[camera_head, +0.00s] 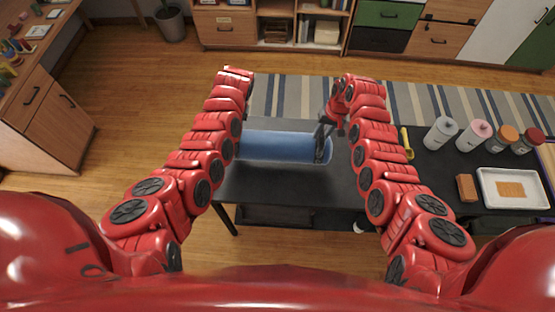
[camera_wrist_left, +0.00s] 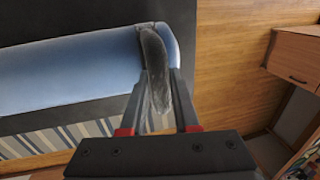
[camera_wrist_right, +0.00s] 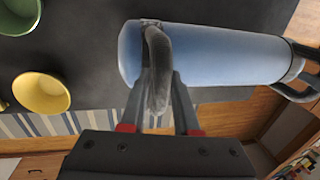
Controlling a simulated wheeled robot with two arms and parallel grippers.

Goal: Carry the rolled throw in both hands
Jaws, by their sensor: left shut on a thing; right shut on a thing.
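The rolled throw (camera_head: 285,147) is a blue cylinder lying sideways between my arms over the dark table (camera_head: 290,185). A shadow under it suggests that it is held a little above the top. It also shows in the left wrist view (camera_wrist_left: 70,75) and the right wrist view (camera_wrist_right: 215,55). My right gripper (camera_head: 325,130) is shut on the dark loop (camera_wrist_right: 158,65) at the throw's right end. My left gripper (camera_wrist_left: 157,88) is shut on the dark loop (camera_wrist_left: 154,60) at the other end; my left arm hides it in the head view.
To the right on the dark surface stand several bottles and jars (camera_head: 441,133) and a white tray (camera_head: 545,190). A striped rug (camera_head: 290,95) and open wood floor lie beyond.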

